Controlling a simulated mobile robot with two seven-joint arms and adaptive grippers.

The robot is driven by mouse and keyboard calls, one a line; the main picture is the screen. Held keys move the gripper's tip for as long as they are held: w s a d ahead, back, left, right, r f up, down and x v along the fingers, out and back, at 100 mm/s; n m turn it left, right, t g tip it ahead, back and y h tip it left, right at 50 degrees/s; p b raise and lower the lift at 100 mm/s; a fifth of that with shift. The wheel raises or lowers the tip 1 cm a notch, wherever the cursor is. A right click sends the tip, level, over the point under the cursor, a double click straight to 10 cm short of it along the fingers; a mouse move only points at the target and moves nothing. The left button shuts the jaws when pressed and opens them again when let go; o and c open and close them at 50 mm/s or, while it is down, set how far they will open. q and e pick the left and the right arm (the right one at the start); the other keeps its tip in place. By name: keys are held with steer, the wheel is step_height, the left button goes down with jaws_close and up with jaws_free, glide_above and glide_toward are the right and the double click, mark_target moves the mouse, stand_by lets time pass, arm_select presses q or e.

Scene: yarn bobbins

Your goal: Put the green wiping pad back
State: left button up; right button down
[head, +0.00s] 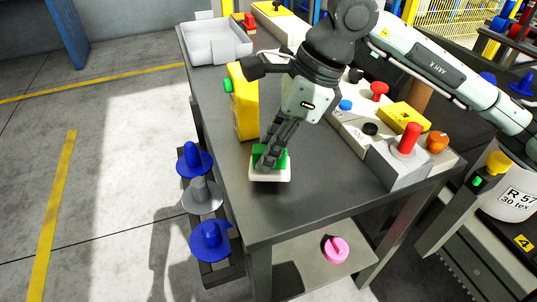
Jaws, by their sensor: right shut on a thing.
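The green wiping pad (281,161) shows beside and under the fingers of my right gripper (268,160). It sits at a small white block or holder (270,176) near the front left of the dark table. My right gripper points down and is shut on the pad. The fingers hide part of the pad, and I cannot tell whether the white part belongs to it or whether it touches the table. My left gripper is not in view.
A yellow container (244,104) stands just behind the gripper. A control panel (362,128) with buttons lies to the right. A grey tray (217,43) is at the far end. Blue and grey bobbins (203,194) hang along the table's left side. The table's front (320,200) is clear.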

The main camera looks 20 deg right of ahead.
steer(key=shift+f, duration=0.8)
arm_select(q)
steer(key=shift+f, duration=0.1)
arm_select(e)
steer(key=shift+f, duration=0.1)
steer(key=c, duration=1.8)
jaws_free()
steer(key=shift+c, duration=0.2)
steer(key=o, duration=0.5)
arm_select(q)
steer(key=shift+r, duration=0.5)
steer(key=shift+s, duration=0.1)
